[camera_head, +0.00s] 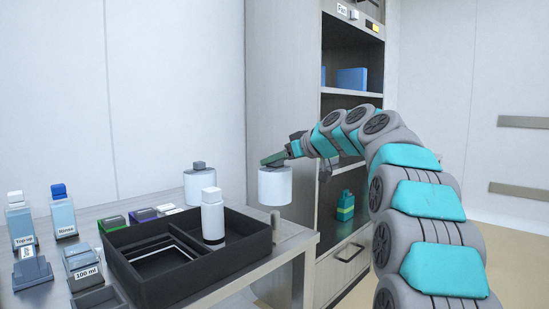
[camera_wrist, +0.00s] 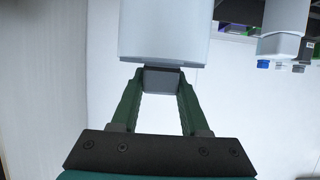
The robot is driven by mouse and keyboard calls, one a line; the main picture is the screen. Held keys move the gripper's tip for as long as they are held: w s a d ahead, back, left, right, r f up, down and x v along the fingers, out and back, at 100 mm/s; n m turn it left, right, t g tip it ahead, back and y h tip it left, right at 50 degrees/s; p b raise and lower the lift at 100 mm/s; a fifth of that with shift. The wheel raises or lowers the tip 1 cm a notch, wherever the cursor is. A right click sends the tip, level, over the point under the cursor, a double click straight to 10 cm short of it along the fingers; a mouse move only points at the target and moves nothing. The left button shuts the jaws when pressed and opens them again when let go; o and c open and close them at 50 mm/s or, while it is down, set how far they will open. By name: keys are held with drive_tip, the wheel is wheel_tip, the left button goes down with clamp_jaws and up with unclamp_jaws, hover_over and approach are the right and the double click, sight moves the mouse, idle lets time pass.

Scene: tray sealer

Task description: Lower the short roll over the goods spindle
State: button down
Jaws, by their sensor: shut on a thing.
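A short white roll (camera_head: 275,187) hangs upright at the right end of the table. My gripper (camera_head: 272,159) is at its top, shut on the grey knob of the roll. In the wrist view my gripper's green fingers (camera_wrist: 160,85) close on that grey knob (camera_wrist: 161,80), and the white roll (camera_wrist: 165,30) fills the top middle. A narrow grey post (camera_head: 276,218), seemingly the goods spindle, shows directly under the roll. Its upper part is hidden, so I cannot tell whether the roll is above it or partly around it.
A second white roll (camera_head: 198,186) with a grey knob stands behind the black tray (camera_head: 150,285). A white bottle (camera_head: 213,218) stands in the tray, close left of the held roll. Several bottles and small boxes crowd the table's left. An open shelf cabinet (camera_head: 283,110) stands behind.

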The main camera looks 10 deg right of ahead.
drive_tip(key=shift+f+b, duration=1.2)
drive_tip(key=shift+f, duration=1.75)
drive_tip(key=shift+f+b, duration=0.85)
drive_tip(key=shift+b, duration=0.1)
drive_tip(key=shift+f+b, duration=0.25)
drive_tip(key=shift+b, duration=0.6)
drive_tip(key=shift+c, duration=1.6)
unclamp_jaws()
drive_tip(key=shift+c, duration=0.4)
drive_tip(key=shift+c, duration=1.2)
